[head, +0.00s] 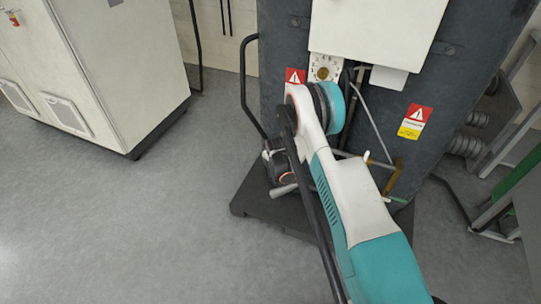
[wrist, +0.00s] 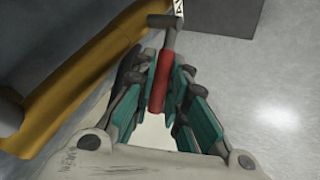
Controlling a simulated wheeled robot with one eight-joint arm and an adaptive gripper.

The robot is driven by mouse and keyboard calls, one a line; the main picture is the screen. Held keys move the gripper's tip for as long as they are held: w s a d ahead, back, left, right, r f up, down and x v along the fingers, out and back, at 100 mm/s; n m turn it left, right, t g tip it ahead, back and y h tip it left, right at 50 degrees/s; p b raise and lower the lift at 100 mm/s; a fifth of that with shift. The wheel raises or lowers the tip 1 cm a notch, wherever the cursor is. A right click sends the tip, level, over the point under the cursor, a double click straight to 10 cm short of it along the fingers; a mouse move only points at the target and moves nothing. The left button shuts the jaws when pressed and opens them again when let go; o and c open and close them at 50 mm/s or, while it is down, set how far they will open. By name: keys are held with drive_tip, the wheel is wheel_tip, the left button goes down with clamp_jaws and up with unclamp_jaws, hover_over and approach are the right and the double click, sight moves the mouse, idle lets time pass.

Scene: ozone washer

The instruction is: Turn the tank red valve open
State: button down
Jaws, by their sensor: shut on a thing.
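The red valve handle (wrist: 160,82) shows in the wrist view, between the two teal-padded fingers of my gripper (wrist: 155,95). A grey metal stem with a crosspiece (wrist: 168,22) sits at the handle's far end. My gripper is shut on the red handle, with the fingers on either side of it. In the head view my white and teal arm reaches toward the dark tank unit (head: 415,60), and the arm hides the red valve and most of the gripper there.
A yellow pipe (wrist: 75,75) runs along the left in the wrist view, close to my gripper. A white cabinet (head: 90,60) stands at left in the head view. The dark base plate (head: 250,205) lies under the unit. The grey floor (head: 120,220) at front left is clear.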

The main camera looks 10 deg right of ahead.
drive_tip(key=c, duration=1.8)
unclamp_jaws()
drive_tip(key=shift+c, duration=0.2)
drive_tip(key=v, duration=1.2)
drive_tip(key=shift+o, duration=0.2)
